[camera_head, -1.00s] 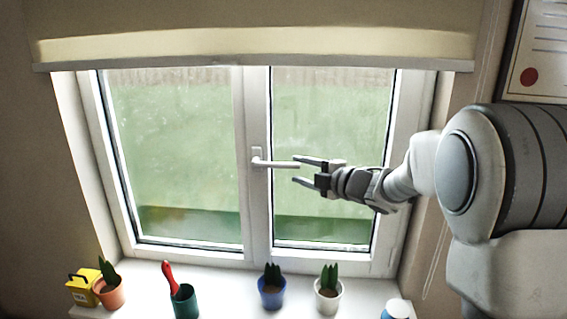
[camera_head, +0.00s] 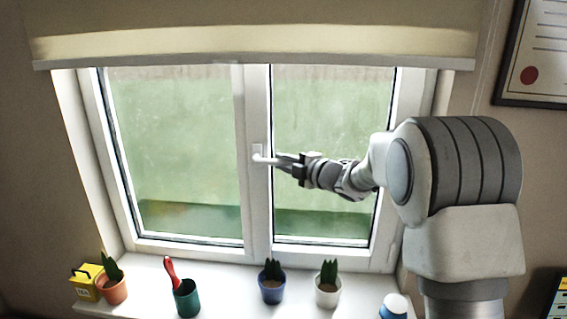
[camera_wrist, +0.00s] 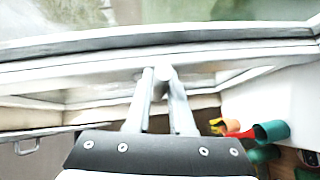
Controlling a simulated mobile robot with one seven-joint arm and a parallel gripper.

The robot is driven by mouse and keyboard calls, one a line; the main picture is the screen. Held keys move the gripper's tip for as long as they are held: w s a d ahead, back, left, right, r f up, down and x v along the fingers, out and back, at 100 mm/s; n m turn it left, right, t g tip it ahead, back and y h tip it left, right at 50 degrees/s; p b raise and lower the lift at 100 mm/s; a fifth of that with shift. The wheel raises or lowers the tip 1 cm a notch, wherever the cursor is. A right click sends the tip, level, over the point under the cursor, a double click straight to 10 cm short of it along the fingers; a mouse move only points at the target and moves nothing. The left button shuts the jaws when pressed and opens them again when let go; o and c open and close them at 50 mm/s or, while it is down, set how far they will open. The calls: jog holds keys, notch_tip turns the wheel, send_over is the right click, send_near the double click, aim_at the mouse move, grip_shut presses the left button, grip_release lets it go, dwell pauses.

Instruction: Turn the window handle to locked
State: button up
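The white window handle (camera_head: 266,159) sits on the middle frame post, its lever lying about horizontal and pointing right. My gripper (camera_head: 284,161) is at the lever's right end, coming from the right, with its fingers close together around it. In the wrist view, the two fingers of my gripper (camera_wrist: 162,82) lean in on either side of the pale handle (camera_wrist: 164,74). They appear shut on it. The fingers hide the lever's outer end.
The sill below holds a yellow box (camera_head: 86,281), a terracotta pot (camera_head: 114,290), a green cup (camera_head: 187,298) with a red-handled tool, a blue pot (camera_head: 272,289), a white pot (camera_head: 327,293) and a blue-and-white item (camera_head: 395,306). A blind (camera_head: 250,45) hangs above. The space around the handle is clear.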

grip_shut()
dwell(1.0)
jog(key=shift+f+b, duration=0.2)
jog(key=shift+b, duration=0.25)
